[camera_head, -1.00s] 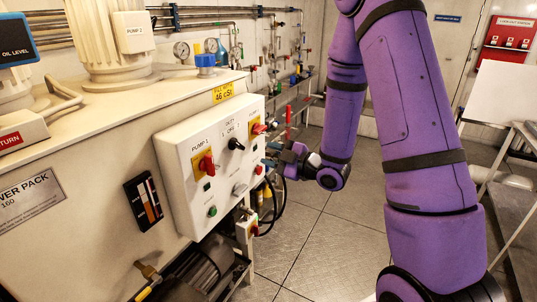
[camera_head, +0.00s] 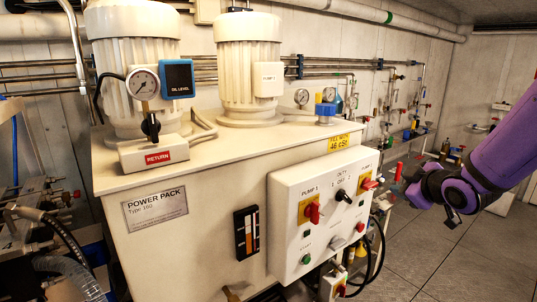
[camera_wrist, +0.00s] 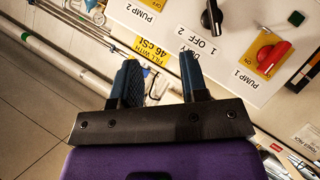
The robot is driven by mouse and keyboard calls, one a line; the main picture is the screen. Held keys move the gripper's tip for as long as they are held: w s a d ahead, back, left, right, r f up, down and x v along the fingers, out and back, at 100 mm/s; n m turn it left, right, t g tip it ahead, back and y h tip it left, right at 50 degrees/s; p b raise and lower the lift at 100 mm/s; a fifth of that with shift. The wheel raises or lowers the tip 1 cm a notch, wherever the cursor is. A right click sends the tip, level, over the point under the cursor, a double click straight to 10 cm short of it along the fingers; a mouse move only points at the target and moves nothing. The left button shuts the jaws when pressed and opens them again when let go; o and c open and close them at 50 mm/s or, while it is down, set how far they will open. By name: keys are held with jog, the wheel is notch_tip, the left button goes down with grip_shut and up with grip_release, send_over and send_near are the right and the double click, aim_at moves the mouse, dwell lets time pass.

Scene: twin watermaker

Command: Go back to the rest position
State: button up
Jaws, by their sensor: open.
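My gripper (camera_head: 408,187) is at the right of the head view, apart from the white control box (camera_head: 289,228) on the power pack. In the wrist view, the two dark fingers of my gripper (camera_wrist: 158,62) are spread, with nothing between them. The control box shows there behind and above the fingertips, upside down. The box carries a red pump 1 switch (camera_head: 313,212), a black duty switch (camera_head: 342,195) and a red pump 2 switch (camera_head: 369,184). My purple forearm reaches in from the right edge.
The cream power pack tank (camera_head: 170,245) fills the left and middle, with two motors (camera_head: 249,65) and a pressure gauge (camera_head: 143,85) on top. Black cables hang beside the box. Wall pipes run behind. Tiled floor (camera_head: 430,262) is open at the lower right.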

jog(key=s+a+r+m+g, duration=0.1)
jog(key=s+r+m+g, duration=0.1)
jog(key=s, duration=0.7)
jog(key=s+a+r+m+g+h, duration=0.1)
jog(key=s+r+m+g, duration=0.2)
jog(key=s, duration=0.6)
jog(key=s+r+m+g+h, duration=0.1)
jog(key=s+r+m, duration=0.3)
jog(key=s, duration=0.5)
jog(key=shift+s+a+r+m+g, duration=0.4)
jog(key=shift+m+g, duration=0.3)
jog(key=shift+g, duration=0.2)
jog(key=shift+c, duration=0.2)
